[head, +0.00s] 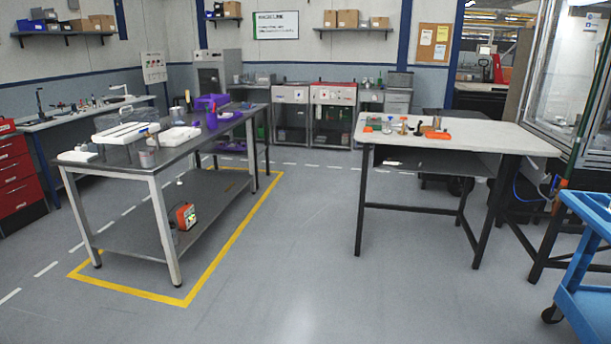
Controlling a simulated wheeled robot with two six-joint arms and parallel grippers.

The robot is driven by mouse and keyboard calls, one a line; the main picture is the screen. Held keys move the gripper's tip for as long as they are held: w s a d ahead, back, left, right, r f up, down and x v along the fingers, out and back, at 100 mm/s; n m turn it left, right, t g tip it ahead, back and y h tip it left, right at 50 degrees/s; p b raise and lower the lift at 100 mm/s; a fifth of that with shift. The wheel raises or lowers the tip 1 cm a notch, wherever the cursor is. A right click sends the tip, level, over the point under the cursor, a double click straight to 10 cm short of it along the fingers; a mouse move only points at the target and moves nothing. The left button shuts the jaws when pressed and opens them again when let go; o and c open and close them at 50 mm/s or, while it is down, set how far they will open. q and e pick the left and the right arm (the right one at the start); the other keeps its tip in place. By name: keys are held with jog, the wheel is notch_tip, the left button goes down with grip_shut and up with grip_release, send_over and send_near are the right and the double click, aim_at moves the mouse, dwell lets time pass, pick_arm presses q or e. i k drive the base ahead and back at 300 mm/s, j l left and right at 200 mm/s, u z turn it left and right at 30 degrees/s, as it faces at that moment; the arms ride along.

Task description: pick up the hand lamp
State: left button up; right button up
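A small orange and black boxy item (186,216) stands on the lower shelf (133,244) of the grey table at the left. It looks like the hand lamp, but it is too small in the head view to be sure. It has a light, partly green face and sits near the table's front right leg. Nothing holds it. Neither of my grippers shows in the head view.
The grey table (213,133) carries white trays, a clear box and purple parts. A yellow floor line (226,246) surrounds it. A white-topped table (480,139) with small parts stands right, a blue cart (585,300) far right. The middle floor is clear.

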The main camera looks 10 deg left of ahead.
aim_at(188, 98)
jog(key=i+z, duration=0.1)
jog(key=i, duration=1.55)
jog(key=i+u, duration=0.25)
jog(key=i, duration=0.3)
jog(key=i+u, duration=0.3)
jog(key=i, duration=0.25)
jog(key=i+l+u, duration=0.25)
jog(key=i, duration=0.3)
jog(key=i+j+u, duration=0.3)
jog(key=i, duration=0.75)
jog(key=i+l+u, duration=0.15)
jog(key=i+u, duration=0.15)
jog(key=i, duration=0.7)
jog(key=i+j+u, duration=0.1)
jog(key=i, duration=1.6)
jog(key=l, duration=0.95)
jog(key=i+l, duration=0.15)
jog(key=l, duration=0.2)
jog(key=i+l+u, duration=0.1)
jog(key=l, duration=0.3)
jog(key=i+l, duration=0.2)
jog(key=l, duration=0.15)
jog(key=i+l+u, duration=0.1)
jog(key=l, duration=0.3)
jog(key=i+l, duration=0.15)
jog(key=l, duration=0.25)
jog(key=i+l+u, duration=0.1)
jog(key=l, duration=0.25)
